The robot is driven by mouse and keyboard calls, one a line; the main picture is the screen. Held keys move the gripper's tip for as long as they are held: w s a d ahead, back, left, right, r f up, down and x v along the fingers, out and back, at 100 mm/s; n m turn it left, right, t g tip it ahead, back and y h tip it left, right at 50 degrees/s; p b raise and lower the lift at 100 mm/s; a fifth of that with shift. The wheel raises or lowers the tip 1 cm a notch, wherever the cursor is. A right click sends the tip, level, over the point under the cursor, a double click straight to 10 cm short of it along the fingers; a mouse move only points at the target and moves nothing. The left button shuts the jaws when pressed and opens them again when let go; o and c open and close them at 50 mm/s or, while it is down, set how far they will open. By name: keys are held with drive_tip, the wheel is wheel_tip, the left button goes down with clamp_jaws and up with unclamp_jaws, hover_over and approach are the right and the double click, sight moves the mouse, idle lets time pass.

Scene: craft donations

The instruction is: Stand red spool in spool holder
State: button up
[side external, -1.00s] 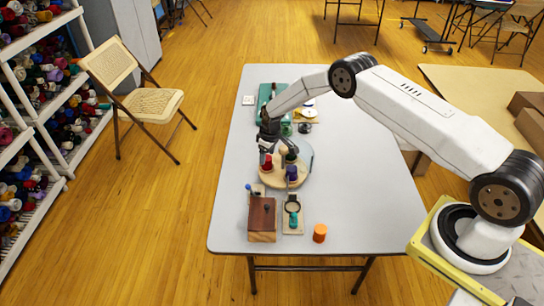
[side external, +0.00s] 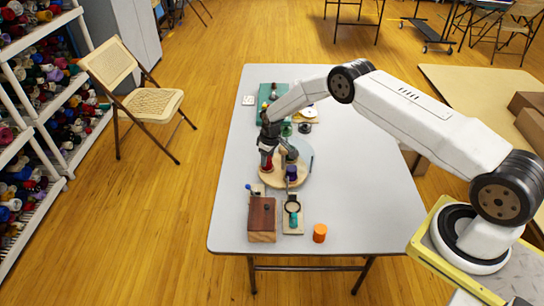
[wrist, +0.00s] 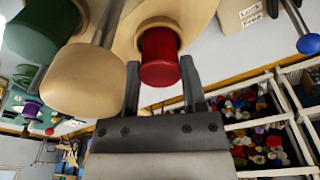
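The red spool (side external: 267,166) stands upright at the left side of a round wooden base (side external: 271,181). That base seems to be the spool holder. It also carries a purple spool (side external: 291,171) and a dark green spool, seen in the wrist view (wrist: 38,32). My gripper (side external: 267,156) is low over the red spool. In the wrist view, my gripper's fingers (wrist: 160,68) are apart, one on each side of the red spool (wrist: 160,58). They are very close to its rim, and I see no clear contact. A pale wooden knob (wrist: 82,80) on a metal rod stands close by.
A green mat (side external: 282,90) lies at the back. The table's right side is clear.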

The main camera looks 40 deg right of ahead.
drive_tip(key=shift+r, duration=0.15)
drive_tip(key=shift+c, duration=0.2)
drive_tip(key=shift+r, duration=3.6)
drive_tip(key=shift+r, duration=0.15)
drive_tip(key=shift+r, duration=0.25)
wheel_tip(320, 180, up, 4)
drive_tip(key=s+a, duration=0.3)
drive_tip(key=s, duration=0.6)
drive_tip(key=s+a, duration=0.2)
drive_tip(key=s, duration=0.7)
wheel_tip(320, 180, down, 8)
drive_tip(key=shift+w+r, duration=0.15)
drive_tip(key=shift+w, duration=0.2)
drive_tip(key=shift+a, duration=0.1)
drive_tip(key=shift+f, duration=1.95)
